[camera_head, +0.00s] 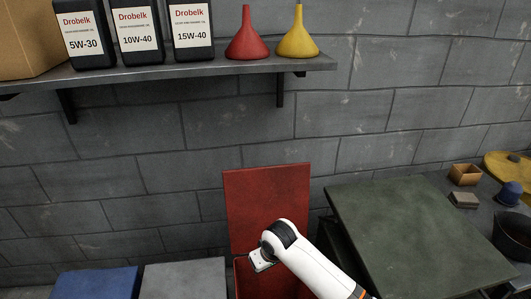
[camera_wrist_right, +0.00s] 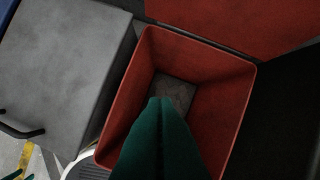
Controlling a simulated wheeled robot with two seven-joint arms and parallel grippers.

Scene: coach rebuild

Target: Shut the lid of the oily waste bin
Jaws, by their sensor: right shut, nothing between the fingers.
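The red bin stands open against the wall, its red lid (camera_head: 266,205) raised upright behind it. The bin's red body (camera_head: 243,282) shows only in part in the head view, behind my right arm. In the right wrist view I look down into the open bin (camera_wrist_right: 127,105), with the raised lid (camera_wrist_right: 235,22) beyond its rim. A dark grey patch shows at its bottom. My right gripper (camera_wrist_right: 162,102) is shut and empty, its green fingers over the bin opening, apart from the lid. In the head view its fingers are hidden below the wrist.
A grey-lidded bin (camera_head: 185,278) and a blue-lidded bin (camera_head: 97,283) stand left of the red one. A green-topped bench (camera_head: 420,235) is close on the right. A wall shelf (camera_head: 230,69) with oil bottles and funnels hangs above.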

